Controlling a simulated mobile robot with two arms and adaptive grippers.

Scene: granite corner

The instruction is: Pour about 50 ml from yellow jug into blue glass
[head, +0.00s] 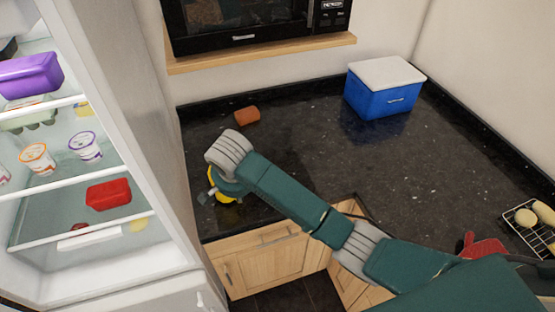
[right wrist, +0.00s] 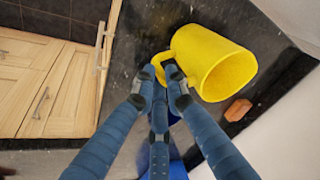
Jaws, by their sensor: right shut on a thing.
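The yellow jug (head: 223,190) is at the left end of the dark counter, mostly hidden under my right wrist in the head view. In the right wrist view the jug (right wrist: 202,52) shows large, with its open mouth toward the lower right. My right gripper (right wrist: 163,77) is shut on the jug's handle. I cannot tell whether the jug rests on the counter or is raised, and no liquid level shows. A blue patch (right wrist: 177,170) lies behind the fingers; I cannot tell what it is. No blue glass can be made out. My left gripper is out of view.
An orange-brown block (head: 247,115) lies behind the jug. A blue cooler with a white lid (head: 384,87) stands at the back right. A wire rack (head: 523,222) and a red item (head: 481,247) are at the right. The open fridge (head: 165,150) borders the left. The counter's middle is clear.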

